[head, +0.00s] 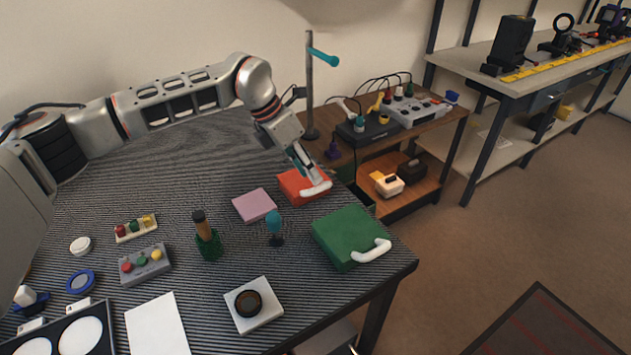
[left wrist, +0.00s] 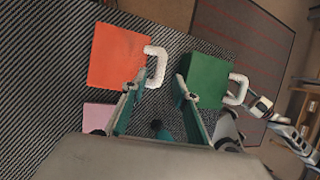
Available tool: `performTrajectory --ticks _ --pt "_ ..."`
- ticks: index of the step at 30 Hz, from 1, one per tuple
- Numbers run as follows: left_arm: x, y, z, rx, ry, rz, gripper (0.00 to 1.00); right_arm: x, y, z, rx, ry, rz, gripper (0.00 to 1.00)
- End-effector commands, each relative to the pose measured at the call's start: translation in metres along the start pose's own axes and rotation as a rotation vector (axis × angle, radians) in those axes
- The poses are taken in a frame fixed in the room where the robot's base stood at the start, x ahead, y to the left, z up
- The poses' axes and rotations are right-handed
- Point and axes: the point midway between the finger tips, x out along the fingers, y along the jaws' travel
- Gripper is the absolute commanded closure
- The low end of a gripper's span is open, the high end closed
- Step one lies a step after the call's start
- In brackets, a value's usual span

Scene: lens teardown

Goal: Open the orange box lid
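The orange box (head: 297,186) lies flat near the table's right edge, its lid down. Its white handle (head: 317,189) sticks out on the side facing the green box. In the left wrist view the orange lid (left wrist: 117,55) and the white handle (left wrist: 157,66) show clearly. My left gripper (head: 311,172) is just above the handle side of the orange box. In the left wrist view its teal fingers (left wrist: 160,94) are apart with nothing between them; one fingertip appears close to the handle's end, but I cannot tell whether they touch.
A green box (head: 347,237) with a white handle (head: 372,251) stands at the near right corner. A pink block (head: 254,205) lies left of the orange box. A teal-topped stand (head: 274,228) is close by. A wooden cart (head: 430,130) stands beyond the table.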

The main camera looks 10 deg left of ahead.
Motion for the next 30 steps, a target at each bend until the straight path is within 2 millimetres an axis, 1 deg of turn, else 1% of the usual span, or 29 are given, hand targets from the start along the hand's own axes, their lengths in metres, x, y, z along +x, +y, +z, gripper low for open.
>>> performTrajectory --ticks 1,3,7,10,17,18,20,21,30 --pt "0.012 -0.001 -0.001 -0.001 0.003 -0.004 0.71 0.001 -0.001 0.003 -0.001 -0.004 -0.001 0.60" --pt "0.024 -0.001 -0.002 -0.002 0.004 -0.005 0.71 0.001 -0.001 0.004 -0.002 -0.006 0.000 0.60" --pt "0.038 -0.001 -0.001 0.000 0.001 -0.003 0.71 0.002 0.000 0.006 -0.004 -0.008 0.001 0.60" --pt "0.043 -0.001 0.000 0.000 0.000 -0.002 0.71 0.003 0.000 0.006 -0.006 -0.007 0.002 0.60" --pt "0.042 -0.001 0.000 0.000 -0.001 -0.001 0.71 0.003 0.001 0.004 -0.007 -0.004 0.004 0.60" --pt "0.042 -0.001 0.000 0.000 -0.001 -0.001 0.81 0.003 0.001 0.004 -0.007 -0.004 0.004 0.60" --pt "0.042 -0.001 0.000 0.000 -0.001 -0.001 0.97 0.003 0.001 0.004 -0.007 -0.004 0.004 0.60" --pt "0.042 -0.001 0.000 0.000 -0.001 -0.001 1.00 0.003 0.002 0.004 -0.006 -0.004 0.004 0.60" --pt "0.041 0.000 0.001 -0.007 -0.001 -0.014 1.00 0.004 0.001 0.006 -0.006 -0.006 0.003 0.60"
